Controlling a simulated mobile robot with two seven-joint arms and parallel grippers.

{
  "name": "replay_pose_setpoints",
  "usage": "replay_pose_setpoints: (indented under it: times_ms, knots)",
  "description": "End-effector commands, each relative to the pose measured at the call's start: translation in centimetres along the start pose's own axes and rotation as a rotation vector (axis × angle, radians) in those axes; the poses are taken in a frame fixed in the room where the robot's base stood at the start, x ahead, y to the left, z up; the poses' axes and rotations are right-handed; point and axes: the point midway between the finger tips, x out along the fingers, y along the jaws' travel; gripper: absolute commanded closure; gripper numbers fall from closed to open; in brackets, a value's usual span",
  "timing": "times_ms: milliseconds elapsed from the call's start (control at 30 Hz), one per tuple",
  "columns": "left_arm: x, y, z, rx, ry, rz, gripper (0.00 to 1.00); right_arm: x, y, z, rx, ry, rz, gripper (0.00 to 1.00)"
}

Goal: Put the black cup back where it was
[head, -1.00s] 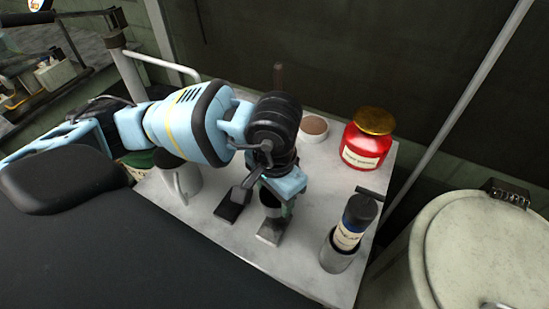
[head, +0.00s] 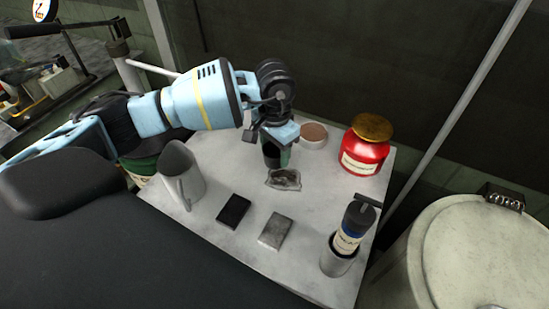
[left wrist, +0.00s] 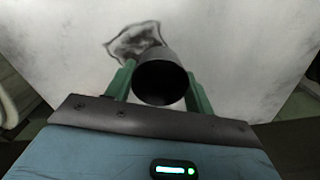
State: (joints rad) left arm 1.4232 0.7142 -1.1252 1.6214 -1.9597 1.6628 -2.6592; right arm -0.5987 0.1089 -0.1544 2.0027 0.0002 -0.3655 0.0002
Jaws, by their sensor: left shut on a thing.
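My left gripper (head: 277,157) is shut on the black cup (head: 270,153) over the back middle of the light table (head: 205,226). In the left wrist view, the cup (left wrist: 161,80) sits between the two green fingers of the gripper (left wrist: 160,82), and its dark round opening faces the camera. I cannot tell whether the cup touches the table. My right gripper is out of view.
A black block (head: 234,211) and a grey block (head: 275,231) lie in front. A red jar (head: 364,150) and a round brown-topped container (head: 313,135) stand behind.

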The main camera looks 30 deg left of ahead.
Motion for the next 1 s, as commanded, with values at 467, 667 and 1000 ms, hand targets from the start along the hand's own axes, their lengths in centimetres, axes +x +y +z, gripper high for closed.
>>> replay_pose_setpoints:
  times_ms: [467, 667, 1000]
  knots:
    - [3.5, 0.0, 0.1, -0.001, 0.0, 0.0, 0.69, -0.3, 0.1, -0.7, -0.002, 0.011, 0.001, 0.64]
    - [3.7, 0.0, 0.1, -0.001, -0.002, 0.0, 0.69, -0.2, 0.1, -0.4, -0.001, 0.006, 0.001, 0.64]
    - [3.9, 0.0, 0.1, -0.001, -0.001, 0.0, 0.25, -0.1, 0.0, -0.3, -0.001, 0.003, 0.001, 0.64]
